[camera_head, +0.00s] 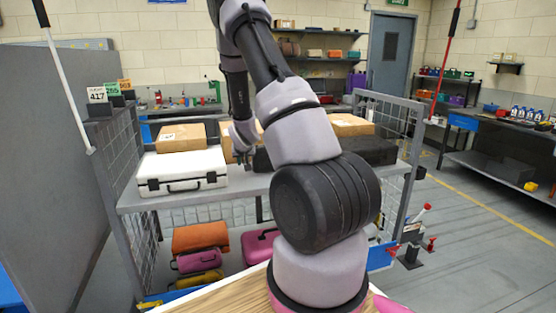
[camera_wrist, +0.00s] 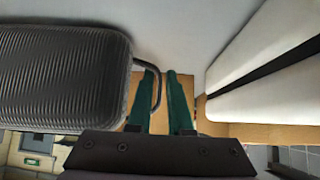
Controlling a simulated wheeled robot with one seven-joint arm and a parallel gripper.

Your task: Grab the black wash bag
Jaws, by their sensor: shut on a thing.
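The black wash bag shows as a dark, ribbed, hard-looking case (camera_wrist: 65,75) filling the left of the wrist view. Its thin dark side handle (camera_wrist: 157,88) loops out toward my green fingers. My gripper (camera_wrist: 161,76) is shut on this handle, with the left finger reaching into the loop. In the head view the black wash bag (camera_head: 378,151) lies flat on the upper deck of the grey cart, right of my gripper (camera_head: 246,160). My arm hides part of it.
A white suitcase (camera_head: 182,172) lies left of my gripper, close beside the fingers. Mesh side panels (camera_head: 388,121) bound the cart. Orange, magenta and yellow bags (camera_head: 201,237) sit on the lower deck.

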